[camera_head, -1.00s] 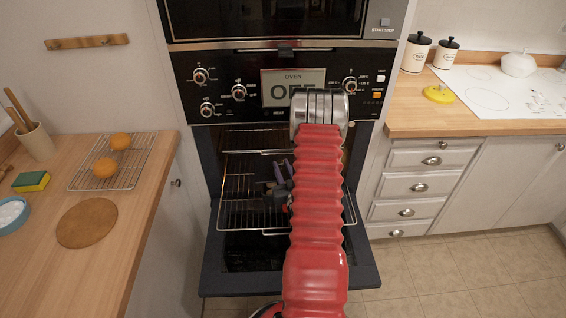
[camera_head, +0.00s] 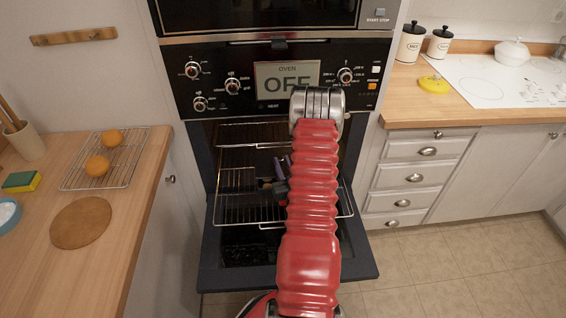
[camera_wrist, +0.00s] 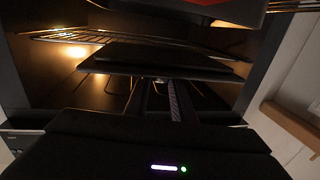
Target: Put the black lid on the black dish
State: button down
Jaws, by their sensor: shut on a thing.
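My gripper (camera_head: 275,184) reaches into the open oven in the head view, partly hidden behind my red arm. In the wrist view its two fingers (camera_wrist: 158,88) are shut on a flat black slab, which looks like the black lid (camera_wrist: 150,60). The lid is roughly level, at the height of the oven racks. The head view does not show it clearly. I cannot make out the black dish with certainty. A dark shape with a red-orange patch (camera_wrist: 215,10) at the top edge of the wrist view is too cut off to identify.
A pulled-out wire rack (camera_head: 235,205) lies under my gripper, above the lowered oven door (camera_head: 225,278). Another rack (camera_head: 240,147) is higher inside. The left counter (camera_head: 125,210) holds a cooling rack with two oranges. The right counter (camera_head: 400,115) flanks the oven.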

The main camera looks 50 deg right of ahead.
jog(key=shift+f, duration=2.55)
jog(key=c, duration=1.4)
grip_release()
jog(key=shift+c, duration=0.2)
jog(key=shift+s+a, duration=0.1)
jog(key=v, duration=1.3)
jog(key=shift+s+a+f, duration=0.1)
jog(key=shift+s+a, duration=0.05)
jog(key=shift+s, duration=0.05)
jog(key=shift+w, duration=0.1)
